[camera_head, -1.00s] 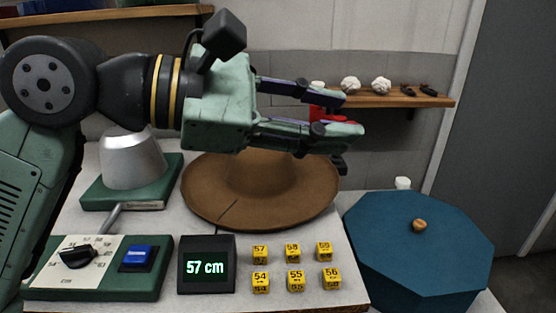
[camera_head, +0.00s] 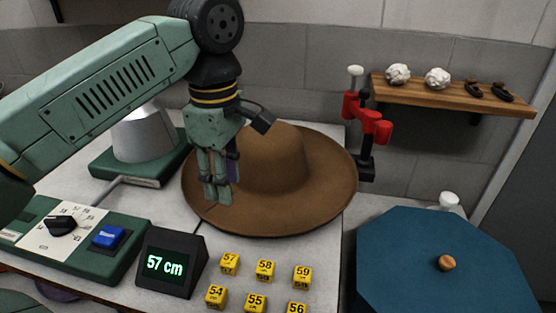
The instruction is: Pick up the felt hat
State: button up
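The brown felt hat (camera_head: 285,165) lies on the light work table, crown up, with its wide brim spread around it. My gripper (camera_head: 218,200) points down at the left part of the brim, to the left of the crown. Its fingers look close together and overlap the brim in the picture, hiding a part of it. I cannot tell whether the fingertips touch the brim or have it between them.
A silver cone on a green base (camera_head: 140,135) stands behind left. A dial panel (camera_head: 62,228), a display (camera_head: 170,263) reading 57 cm and several yellow numbered cubes (camera_head: 265,270) sit in front. A red clamp-like device (camera_head: 368,122) stands behind right; a blue octagonal lid (camera_head: 415,240) lies right.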

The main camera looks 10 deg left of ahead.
aim_at(230, 223)
jog(key=f, duration=0.3)
jog(key=f+p, duration=0.1)
jog(key=f, duration=0.2)
jog(key=f+p, duration=0.1)
jog(key=f, duration=0.2)
jog(key=shift+s+a+f, duration=0.1)
jog(key=shift+s+f, duration=0.15)
jog(key=shift+f, duration=0.15)
jog(key=shift+c, duration=0.5)
grip_shut()
